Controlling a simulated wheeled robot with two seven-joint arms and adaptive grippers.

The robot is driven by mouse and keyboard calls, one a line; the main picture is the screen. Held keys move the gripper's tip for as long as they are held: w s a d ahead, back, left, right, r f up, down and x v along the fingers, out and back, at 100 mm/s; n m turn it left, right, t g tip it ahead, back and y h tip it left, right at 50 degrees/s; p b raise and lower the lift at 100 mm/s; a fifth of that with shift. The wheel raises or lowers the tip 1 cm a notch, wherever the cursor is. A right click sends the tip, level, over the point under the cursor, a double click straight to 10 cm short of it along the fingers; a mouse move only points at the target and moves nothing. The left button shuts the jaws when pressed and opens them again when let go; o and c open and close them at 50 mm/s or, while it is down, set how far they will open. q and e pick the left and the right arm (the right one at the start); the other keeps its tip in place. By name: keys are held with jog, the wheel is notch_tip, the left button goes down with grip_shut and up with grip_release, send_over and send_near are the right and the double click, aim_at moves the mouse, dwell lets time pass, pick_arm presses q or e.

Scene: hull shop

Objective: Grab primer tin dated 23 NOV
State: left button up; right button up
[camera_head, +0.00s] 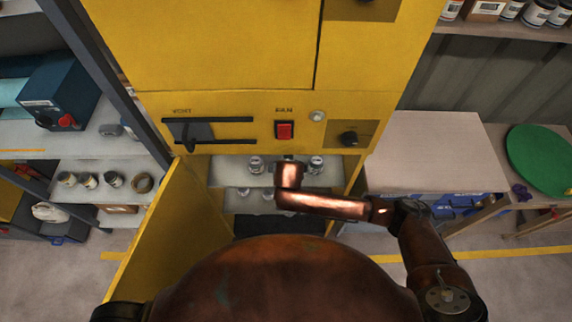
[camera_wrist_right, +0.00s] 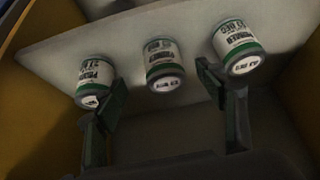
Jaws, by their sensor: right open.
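Three white-and-green primer tins stand in a row on a pale shelf in the right wrist view: a left tin (camera_wrist_right: 92,82), a middle tin (camera_wrist_right: 163,66) and a right tin (camera_wrist_right: 238,46). Their labels look upside down and blurred, so I cannot tell which is dated 23 NOV. My right gripper (camera_wrist_right: 158,92) is open and empty, its fingers spread below the row with the middle tin ahead between them. In the head view two tins (camera_head: 256,165) (camera_head: 316,164) show on the cabinet shelf; my arm hides the space between. My left gripper is not in view.
The yellow cabinet (camera_head: 220,50) has its door (camera_head: 150,240) swung open at the left. A lower shelf (camera_head: 240,204) holds more tins. A side shelf (camera_head: 110,193) with several small pots stands left; a pale-topped bench (camera_head: 430,150) stands right.

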jog(key=b+x, duration=0.1)
jog(key=x, duration=0.6)
jog(key=shift+w+a+f+b, duration=0.15)
jog(key=shift+w+f+b, duration=0.1)
jog(key=shift+w+b, duration=0.1)
jog(key=shift+c, duration=0.3)
jog(key=shift+r, duration=0.1)
jog(key=c, duration=1.5)
